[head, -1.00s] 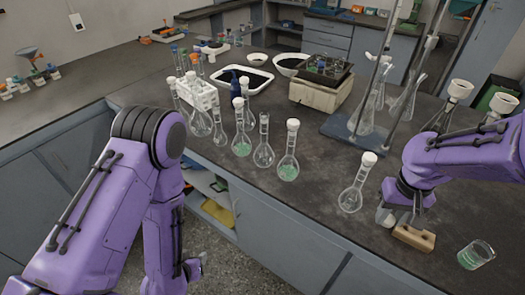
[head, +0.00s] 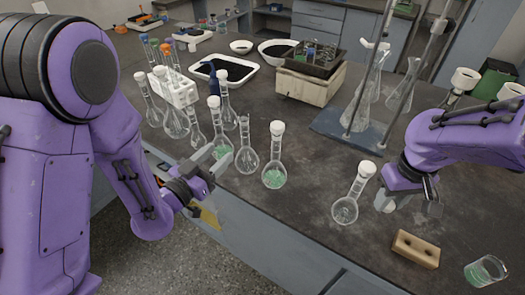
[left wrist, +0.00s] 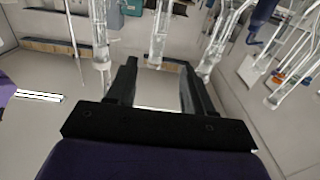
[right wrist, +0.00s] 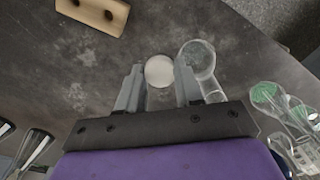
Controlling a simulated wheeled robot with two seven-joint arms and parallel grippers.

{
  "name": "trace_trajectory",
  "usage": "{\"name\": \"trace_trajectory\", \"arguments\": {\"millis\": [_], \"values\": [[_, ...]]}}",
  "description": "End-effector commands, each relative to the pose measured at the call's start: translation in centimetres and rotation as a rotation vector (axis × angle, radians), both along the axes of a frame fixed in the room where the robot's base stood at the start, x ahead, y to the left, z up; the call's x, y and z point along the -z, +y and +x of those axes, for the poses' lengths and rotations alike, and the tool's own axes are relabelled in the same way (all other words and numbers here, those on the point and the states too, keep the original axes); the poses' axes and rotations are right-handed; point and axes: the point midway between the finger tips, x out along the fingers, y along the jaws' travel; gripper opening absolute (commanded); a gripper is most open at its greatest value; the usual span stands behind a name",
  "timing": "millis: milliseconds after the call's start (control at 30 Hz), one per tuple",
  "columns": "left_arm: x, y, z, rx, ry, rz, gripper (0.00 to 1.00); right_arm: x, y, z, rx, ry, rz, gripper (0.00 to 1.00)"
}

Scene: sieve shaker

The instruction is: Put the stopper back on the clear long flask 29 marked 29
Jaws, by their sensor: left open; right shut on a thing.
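My right gripper (head: 410,205) is shut on a white stopper (right wrist: 159,71), held above the bench with no flask under it. A clear long-necked flask (head: 246,160) without a stopper stands in the front row, between two stoppered flasks of green liquid. I cannot read any marking on it. My left gripper (head: 217,163) is open and empty at the bench's front edge, close to that flask and the green one on its left. Flasks also show beyond its fingers in the left wrist view, but I cannot tell which is which.
A stoppered clear flask (head: 345,209) stands beside my right gripper. A wooden block with holes (head: 416,249) and a beaker of green liquid (head: 485,271) are at the front right. Stoppered flasks and a white tube rack (head: 180,91) crowd the left. A metal stand (head: 355,137) is behind.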

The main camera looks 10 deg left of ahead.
Motion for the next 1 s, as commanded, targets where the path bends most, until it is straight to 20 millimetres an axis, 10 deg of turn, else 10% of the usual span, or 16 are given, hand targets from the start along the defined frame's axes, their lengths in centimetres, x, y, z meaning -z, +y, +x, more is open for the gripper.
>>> {"name": "trace_trajectory", "arguments": {"millis": [233,1000], "values": [[0.6,-0.9,2.2,0.002,-0.006,0.002,0.52,2.4,0.0,0.0,0.001,0.001,0.000,0.07],[-0.4,-3.5,8.4,0.004,0.003,0.000,0.52,-1.9,-0.1,-0.1,0.004,0.000,-0.001,0.07]]}}
